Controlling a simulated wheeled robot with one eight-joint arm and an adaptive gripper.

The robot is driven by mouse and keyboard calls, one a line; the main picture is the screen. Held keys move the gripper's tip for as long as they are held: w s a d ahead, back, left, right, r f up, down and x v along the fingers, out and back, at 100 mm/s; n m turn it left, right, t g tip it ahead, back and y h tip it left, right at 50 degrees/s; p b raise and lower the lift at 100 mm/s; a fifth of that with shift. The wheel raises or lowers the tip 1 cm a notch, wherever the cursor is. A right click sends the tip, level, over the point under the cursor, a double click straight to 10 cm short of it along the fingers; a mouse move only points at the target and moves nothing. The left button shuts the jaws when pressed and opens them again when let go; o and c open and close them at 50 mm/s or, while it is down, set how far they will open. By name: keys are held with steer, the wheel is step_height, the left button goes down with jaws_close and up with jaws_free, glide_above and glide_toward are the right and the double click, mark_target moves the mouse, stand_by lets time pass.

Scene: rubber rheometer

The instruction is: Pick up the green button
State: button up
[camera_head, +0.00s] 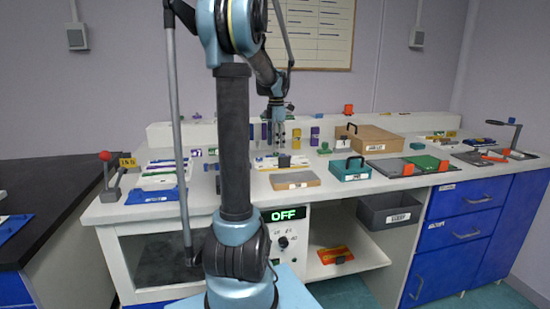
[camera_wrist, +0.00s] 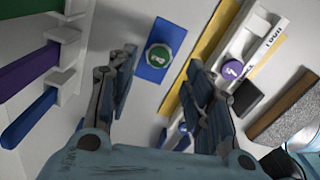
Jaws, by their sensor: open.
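The green button (camera_wrist: 158,56) is a small round piece with a white marking, set on a blue rectangular plate (camera_wrist: 152,75) in the wrist view. My gripper (camera_wrist: 162,68) is open and empty. In that view the button appears between its two fingers, near the level of the tips, and neither finger visibly touches it. In the head view my gripper (camera_head: 278,132) points down above the back part of the white bench. I cannot make out the button there.
A white tray with a purple round button (camera_wrist: 232,70) lies right of the fingers, beside a yellow strip (camera_wrist: 205,52). Purple and blue handles (camera_wrist: 30,70) sit in white holders at left. A brown-edged block (camera_wrist: 285,108) is at right. The bench (camera_head: 225,190) carries several other items.

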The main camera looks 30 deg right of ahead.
steer(key=shift+w+d+f, duration=0.1)
steer(key=shift+w+f, duration=0.05)
steer(key=shift+f, duration=1.9)
steer(key=c, duration=0.9)
steer(key=shift+r, duration=0.1)
step_height(320, 180, up, 10)
steer(key=shift+o, duration=0.9)
steer(key=c, duration=0.4)
